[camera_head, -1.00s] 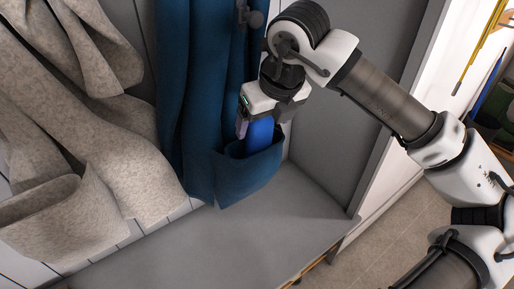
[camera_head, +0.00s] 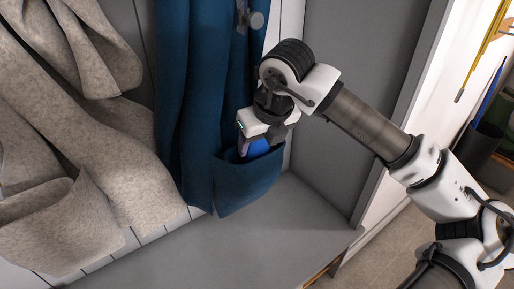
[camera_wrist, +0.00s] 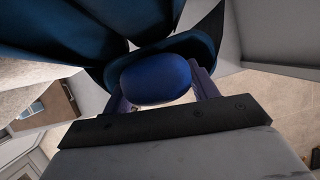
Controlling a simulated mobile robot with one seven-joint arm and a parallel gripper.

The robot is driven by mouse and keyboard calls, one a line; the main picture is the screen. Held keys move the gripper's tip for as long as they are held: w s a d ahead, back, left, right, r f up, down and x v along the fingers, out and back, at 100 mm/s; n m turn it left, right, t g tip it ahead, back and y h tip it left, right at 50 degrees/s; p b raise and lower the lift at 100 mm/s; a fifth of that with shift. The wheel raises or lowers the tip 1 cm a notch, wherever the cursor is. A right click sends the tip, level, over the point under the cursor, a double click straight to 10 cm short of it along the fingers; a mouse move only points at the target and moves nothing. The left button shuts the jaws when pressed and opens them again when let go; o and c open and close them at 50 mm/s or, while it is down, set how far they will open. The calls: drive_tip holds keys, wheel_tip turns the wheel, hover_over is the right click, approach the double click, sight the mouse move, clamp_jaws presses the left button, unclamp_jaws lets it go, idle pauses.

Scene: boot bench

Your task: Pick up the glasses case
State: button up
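The glasses case (camera_head: 258,148) is blue and rounded. It stands in the pocket of the dark blue coat (camera_head: 245,185), with its top showing above the rim and its lower part hidden. My gripper (camera_head: 257,145) is over the pocket, pointing down, with its fingers on either side of the case. In the wrist view the case (camera_wrist: 156,79) lies between the two purplish fingers of my gripper (camera_wrist: 162,92). The fingers are very near its sides; I cannot see whether they touch.
A beige coat (camera_head: 100,150) hangs to the left. A coat hook (camera_head: 254,19) is above the pocket. The grey bench seat (camera_head: 210,250) below is bare. A grey side panel (camera_head: 335,120) stands close on the right.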

drive_tip(key=c, duration=0.5)
drive_tip(key=shift+r, duration=0.1)
